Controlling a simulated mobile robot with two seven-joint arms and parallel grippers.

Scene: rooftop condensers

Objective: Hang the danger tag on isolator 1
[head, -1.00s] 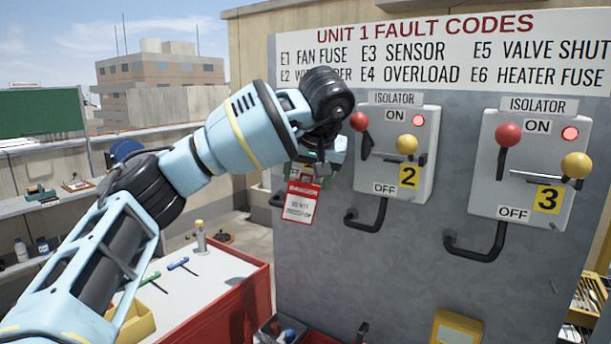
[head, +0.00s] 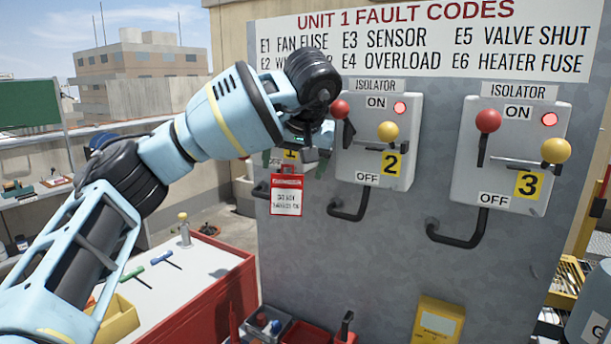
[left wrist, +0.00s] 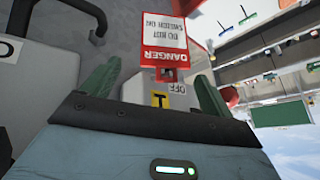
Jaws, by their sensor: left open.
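The danger tag (head: 286,198), red and white, hangs just below isolator 1. It also shows upside down in the left wrist view (left wrist: 163,35), with its red DANGER end next to the OFF label. I cannot tell what its top is looped on. Isolator 1 (left wrist: 137,92) is mostly hidden behind my left wrist in the head view; its yellow number plate (head: 291,155) partly shows. My left gripper (head: 312,150) is at the front of isolator 1, above the tag. In the left wrist view its green fingers (left wrist: 155,88) are spread apart with the tag beyond them. My right gripper is out of view.
Isolator 2 (head: 350,155) and isolator 3 (head: 470,185) are to the right on the grey panel (head: 390,260), each with handles that stick out. A red bench (head: 215,300) with tools is at lower left. A yellow box (head: 437,318) is low on the panel.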

